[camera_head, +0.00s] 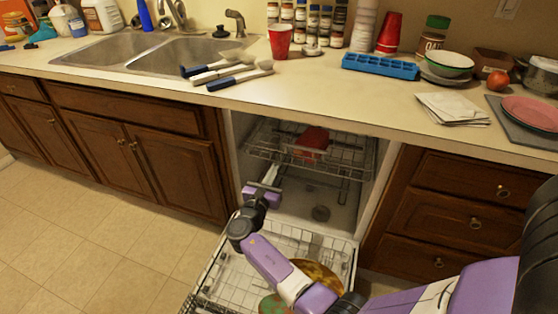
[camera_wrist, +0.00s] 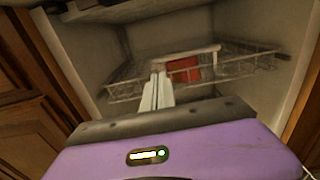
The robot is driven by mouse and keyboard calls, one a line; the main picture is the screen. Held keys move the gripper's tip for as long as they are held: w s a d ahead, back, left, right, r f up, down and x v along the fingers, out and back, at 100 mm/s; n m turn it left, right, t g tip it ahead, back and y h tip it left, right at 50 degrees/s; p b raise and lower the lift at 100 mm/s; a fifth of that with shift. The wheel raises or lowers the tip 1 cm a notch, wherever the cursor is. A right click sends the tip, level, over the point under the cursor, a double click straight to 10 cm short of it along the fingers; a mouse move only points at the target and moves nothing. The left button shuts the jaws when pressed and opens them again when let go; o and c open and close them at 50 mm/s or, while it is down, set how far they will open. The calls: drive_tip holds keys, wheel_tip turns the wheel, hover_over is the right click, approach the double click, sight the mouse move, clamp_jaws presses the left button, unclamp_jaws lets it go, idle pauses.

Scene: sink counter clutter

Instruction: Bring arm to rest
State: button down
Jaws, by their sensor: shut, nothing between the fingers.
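My gripper (camera_head: 269,176) is at the open front of the dishwasher, above its lowered door and the pulled-out lower rack (camera_head: 215,275). Its white fingers are together and hold nothing. In the wrist view, the shut fingers (camera_wrist: 157,92) point toward the upper rack (camera_wrist: 125,85), with a red item (camera_wrist: 184,68) behind them on that rack. In the head view, the red item (camera_head: 313,140) sits in the upper rack (camera_head: 345,157), to the right of and beyond my gripper. My purple arm reaches over the lower rack and hides part of it.
A yellow-brown dish (camera_head: 318,272) lies in the lower rack beside my arm. The counter edge runs above the dishwasher. Brushes (camera_head: 235,76), a red cup (camera_head: 280,40) and a blue ice tray (camera_head: 380,67) are on the counter. The floor at left is clear.

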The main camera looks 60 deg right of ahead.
drive_tip(key=shift+s+a, duration=0.2)
drive_tip(key=shift+a, duration=1.05)
